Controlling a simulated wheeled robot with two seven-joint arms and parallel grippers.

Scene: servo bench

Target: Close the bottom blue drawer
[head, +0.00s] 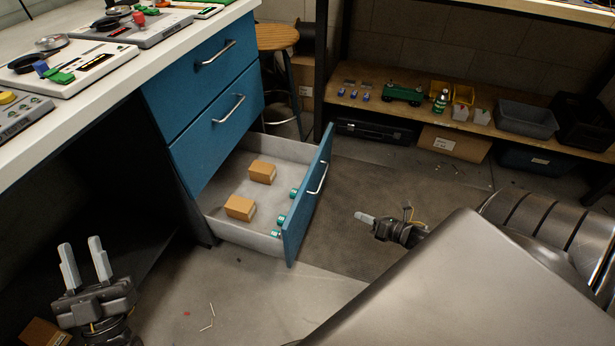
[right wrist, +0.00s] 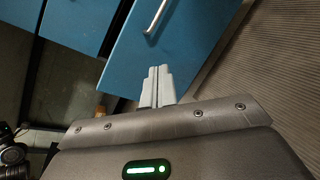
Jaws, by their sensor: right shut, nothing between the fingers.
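The bottom blue drawer (head: 308,195) is pulled far out from the bench in the head view. Its grey tray holds two brown boxes (head: 262,172) and several green-and-white cylinders (head: 281,219). Its front carries a silver handle (head: 318,179). My right gripper (head: 362,217) is shut and empty, to the right of the drawer front, with a visible gap between them in the head view. In the right wrist view its closed fingers (right wrist: 158,86) point toward a blue front (right wrist: 170,45). My left gripper (head: 83,262) is open and empty at the lower left.
Two blue drawers above, the upper (head: 203,70) and the middle (head: 222,122), are shut. A wooden stool (head: 277,38) stands behind the bench. A low shelf (head: 395,105) with bins runs along the back.

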